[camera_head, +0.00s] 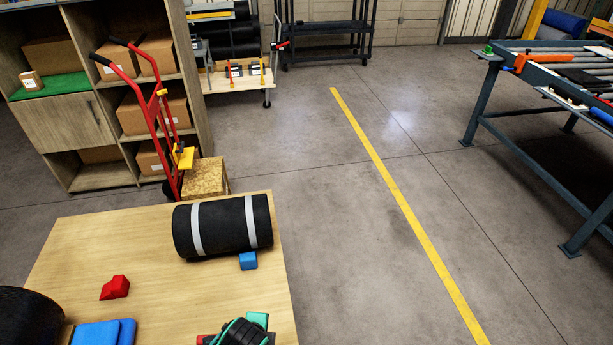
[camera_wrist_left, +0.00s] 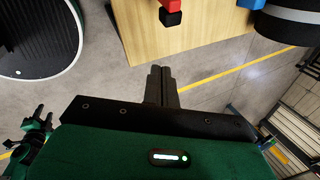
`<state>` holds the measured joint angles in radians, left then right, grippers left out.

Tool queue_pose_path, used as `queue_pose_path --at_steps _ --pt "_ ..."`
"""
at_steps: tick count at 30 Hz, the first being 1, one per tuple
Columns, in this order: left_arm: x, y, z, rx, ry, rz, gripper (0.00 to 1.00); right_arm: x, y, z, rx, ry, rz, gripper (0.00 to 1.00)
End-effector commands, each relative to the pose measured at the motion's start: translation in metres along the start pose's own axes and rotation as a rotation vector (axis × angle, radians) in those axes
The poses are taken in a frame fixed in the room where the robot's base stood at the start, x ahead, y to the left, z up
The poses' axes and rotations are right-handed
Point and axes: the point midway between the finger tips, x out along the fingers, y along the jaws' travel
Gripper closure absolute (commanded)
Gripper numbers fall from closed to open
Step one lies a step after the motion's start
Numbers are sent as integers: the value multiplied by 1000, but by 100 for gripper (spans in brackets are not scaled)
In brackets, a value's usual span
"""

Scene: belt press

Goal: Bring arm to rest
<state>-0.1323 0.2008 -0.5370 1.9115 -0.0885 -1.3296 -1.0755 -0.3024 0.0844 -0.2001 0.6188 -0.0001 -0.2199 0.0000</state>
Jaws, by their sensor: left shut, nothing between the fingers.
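My left gripper (camera_wrist_left: 162,72) shows in the left wrist view, its two black fingers pressed together with nothing between them. It is beside the wooden table (camera_wrist_left: 205,30), with the floor behind its fingers. In the head view I do not make out the left gripper.
A black roll with two pale bands (camera_head: 222,226), a red block (camera_head: 115,288), a small blue block (camera_head: 248,261) and larger blue blocks (camera_head: 97,333) lie on the table. Shelves (camera_head: 95,100) and a red hand truck (camera_head: 165,130) stand behind. Floor right of the table is clear.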

Motion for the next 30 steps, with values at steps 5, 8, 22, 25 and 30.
queue_pose_path --at_steps 5,8,22,25,30 --pt "-56 33 30 -539 14 44 100 0 2 -1 -1 2 2 56" --pt "-81 47 47 -777 3 61 100 0 2 -2 -1 3 2 56" --pt "-153 88 95 -1387 -66 76 100 0 -10 -5 4 6 -10 56" --pt "-167 95 102 -1483 -82 73 100 0 -10 -5 4 6 -10 56" --pt "-128 102 102 -1490 -91 84 100 8 -8 -4 3 5 -8 56"
